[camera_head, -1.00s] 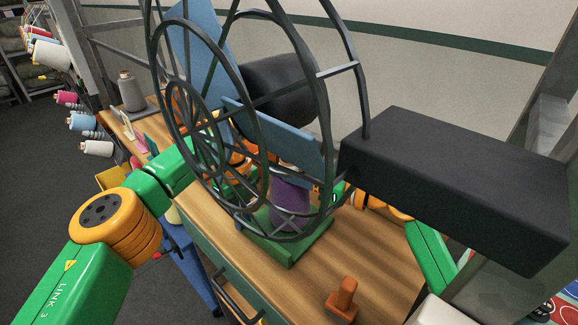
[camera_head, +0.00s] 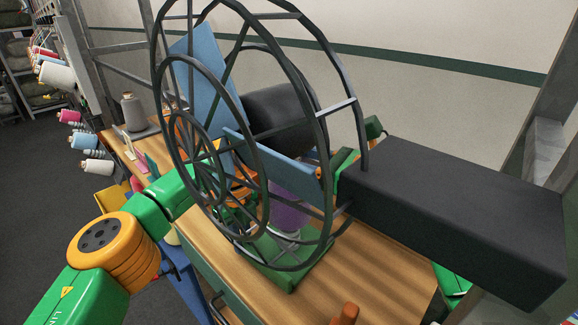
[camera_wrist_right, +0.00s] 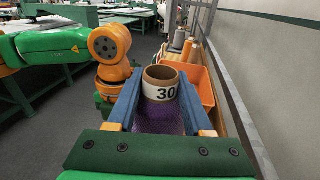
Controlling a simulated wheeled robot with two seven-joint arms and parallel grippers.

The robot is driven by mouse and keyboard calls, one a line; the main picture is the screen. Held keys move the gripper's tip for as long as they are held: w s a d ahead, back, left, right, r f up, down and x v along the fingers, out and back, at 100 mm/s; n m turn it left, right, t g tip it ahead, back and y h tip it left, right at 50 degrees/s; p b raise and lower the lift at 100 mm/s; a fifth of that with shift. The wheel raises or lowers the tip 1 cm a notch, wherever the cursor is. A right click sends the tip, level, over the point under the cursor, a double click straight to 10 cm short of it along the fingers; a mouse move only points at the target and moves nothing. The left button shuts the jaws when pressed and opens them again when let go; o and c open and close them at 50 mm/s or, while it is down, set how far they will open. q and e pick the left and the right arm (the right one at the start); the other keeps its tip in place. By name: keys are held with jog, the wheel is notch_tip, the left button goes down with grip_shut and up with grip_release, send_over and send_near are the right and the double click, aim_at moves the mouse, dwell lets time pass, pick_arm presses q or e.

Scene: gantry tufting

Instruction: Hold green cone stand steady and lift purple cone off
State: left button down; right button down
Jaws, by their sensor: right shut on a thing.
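The purple cone (camera_head: 288,215) shows through the spokes of a black wheel in the head view. It sits above the green cone stand (camera_head: 285,275) on the wooden table. A pale upright part shows between them; I cannot tell whether the cone is fully clear of it. In the right wrist view, my right gripper (camera_wrist_right: 159,108) has its blue fingers on both sides of the purple cone (camera_wrist_right: 160,122), whose tan top is marked 30. My left gripper (camera_head: 238,200) is near the stand behind the wheel, and its fingertips are largely hidden.
The black wheel frame (camera_head: 262,130) and a long black block (camera_head: 455,215) stand in front of the work area. An orange object (camera_head: 345,314) is on the table's near edge. An orange bin (camera_wrist_right: 205,88) and several thread cones are beyond the fingers.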

jog(key=shift+r, duration=3.45)
pick_arm(q)
jog(key=c, duration=0.8)
grip_release()
